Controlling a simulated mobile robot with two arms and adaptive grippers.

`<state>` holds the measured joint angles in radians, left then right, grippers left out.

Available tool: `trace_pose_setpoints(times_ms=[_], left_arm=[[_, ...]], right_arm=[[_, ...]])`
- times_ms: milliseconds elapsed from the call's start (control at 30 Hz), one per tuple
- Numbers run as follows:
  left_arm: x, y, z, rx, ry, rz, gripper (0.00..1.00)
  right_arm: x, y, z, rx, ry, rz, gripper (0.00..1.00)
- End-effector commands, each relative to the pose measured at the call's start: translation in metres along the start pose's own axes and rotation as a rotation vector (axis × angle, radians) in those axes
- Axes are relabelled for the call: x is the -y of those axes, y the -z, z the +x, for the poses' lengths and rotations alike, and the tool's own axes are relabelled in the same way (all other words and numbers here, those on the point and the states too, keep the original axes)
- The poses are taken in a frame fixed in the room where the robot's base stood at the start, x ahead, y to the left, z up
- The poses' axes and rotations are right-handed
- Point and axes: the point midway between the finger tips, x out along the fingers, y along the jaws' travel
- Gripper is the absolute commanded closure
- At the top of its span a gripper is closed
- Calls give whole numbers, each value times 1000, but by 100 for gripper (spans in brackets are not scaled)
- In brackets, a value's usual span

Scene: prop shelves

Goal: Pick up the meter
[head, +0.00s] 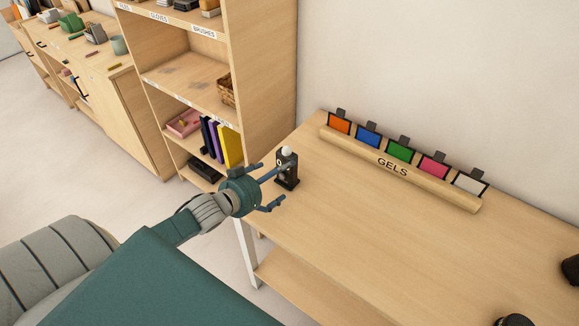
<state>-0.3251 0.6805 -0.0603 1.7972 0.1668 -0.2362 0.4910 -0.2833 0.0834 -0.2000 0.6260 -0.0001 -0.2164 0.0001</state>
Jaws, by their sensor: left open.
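The meter (289,174) is a small black upright device with a white dome on top. It stands near the left end of the wooden table (370,230). My left gripper (277,187) is open, with its fingers pointing at the meter from the left. One finger reaches up beside the meter's upper part and overlaps its edge in the picture; the other is lower and in front. I cannot tell whether a finger touches it. My right gripper is out of the picture.
A wooden rack marked GELS (400,168) holds several coloured gel frames along the wall. Black objects lie at the table's right edge (571,268) and front edge (514,320). A shelf unit (262,80) stands beyond the table's left end. The table's middle is clear.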

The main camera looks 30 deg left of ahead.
Motion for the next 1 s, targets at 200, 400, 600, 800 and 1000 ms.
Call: trace_pose_setpoints(times_ms=[200, 400, 600, 800, 1000], left_arm=[[0, 1, 23, 0, 1, 0, 5], [-1, 5, 45, -1, 1, -1, 5], [-2, 2, 71, 0, 1, 0, 5], [-2, 1, 76, 1, 1, 0, 5], [-2, 1, 75, 1, 1, 0, 27]], right_arm=[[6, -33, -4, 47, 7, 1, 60], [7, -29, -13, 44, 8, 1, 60], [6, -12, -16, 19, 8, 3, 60], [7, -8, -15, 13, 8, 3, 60], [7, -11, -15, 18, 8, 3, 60]])
